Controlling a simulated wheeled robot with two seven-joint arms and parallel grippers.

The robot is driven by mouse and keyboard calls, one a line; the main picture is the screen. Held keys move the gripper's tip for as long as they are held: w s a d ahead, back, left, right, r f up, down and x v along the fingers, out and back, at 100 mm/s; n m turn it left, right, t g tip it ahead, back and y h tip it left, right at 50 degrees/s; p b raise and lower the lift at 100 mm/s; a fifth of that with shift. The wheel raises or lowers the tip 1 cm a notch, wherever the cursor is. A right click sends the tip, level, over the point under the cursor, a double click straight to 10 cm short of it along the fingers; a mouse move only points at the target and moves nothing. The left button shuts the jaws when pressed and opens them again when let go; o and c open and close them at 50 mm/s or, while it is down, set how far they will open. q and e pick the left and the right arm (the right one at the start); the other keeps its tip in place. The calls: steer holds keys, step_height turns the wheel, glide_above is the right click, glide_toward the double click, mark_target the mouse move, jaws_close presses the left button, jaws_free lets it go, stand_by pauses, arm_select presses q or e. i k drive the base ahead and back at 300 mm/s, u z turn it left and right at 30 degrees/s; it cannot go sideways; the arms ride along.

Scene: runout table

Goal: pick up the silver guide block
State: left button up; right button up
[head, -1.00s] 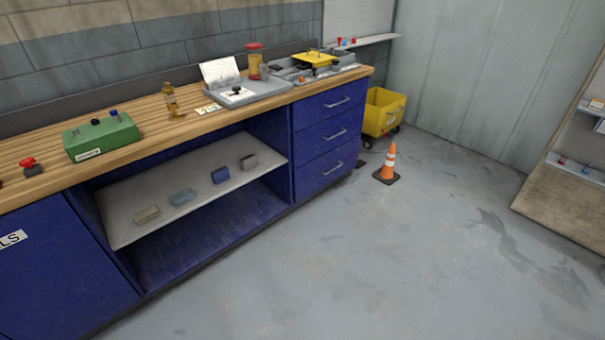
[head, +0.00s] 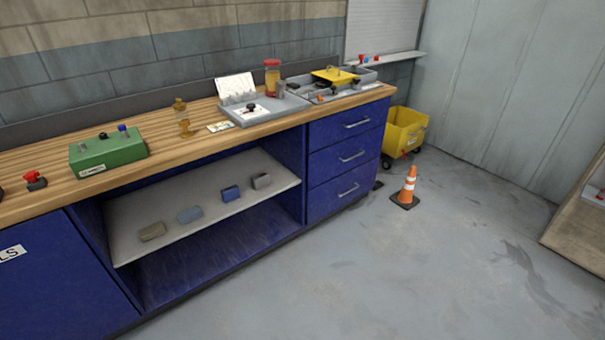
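Neither of my grippers is in view.
The wooden bench top (head: 45,167) above the shelf carries a green box (head: 108,153), a red knob (head: 35,180) and grey trays (head: 262,113). Blue drawers (head: 345,155) close off the bay's right side. An orange cone (head: 406,187) and yellow bin (head: 404,131) stand right; floor in front is clear.

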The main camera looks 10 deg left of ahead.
mark_target(261, 180)
steer(key=z, duration=0.8)
steer(key=i, duration=3.15)
steer(key=u, duration=0.4)
